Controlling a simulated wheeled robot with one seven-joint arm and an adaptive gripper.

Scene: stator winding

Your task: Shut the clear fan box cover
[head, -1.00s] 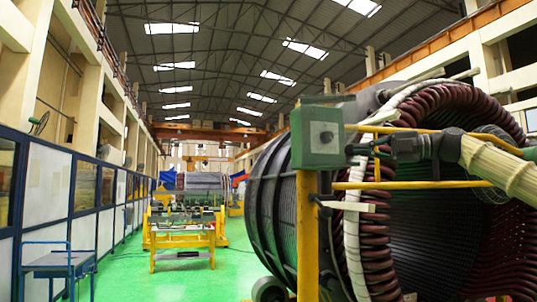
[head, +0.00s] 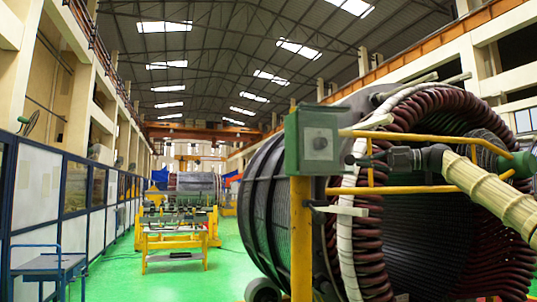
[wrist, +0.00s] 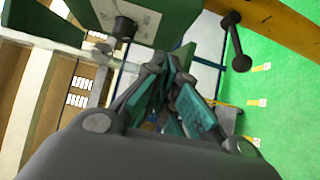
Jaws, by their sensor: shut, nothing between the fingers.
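In the wrist view my gripper's (wrist: 168,72) teal-padded fingers are together and empty.
A yellow rail (head: 400,133) runs right from the box, close to my gripper. The large wound stator (head: 385,240) fills the right behind it. A blue cart (head: 48,264) stands at the left.

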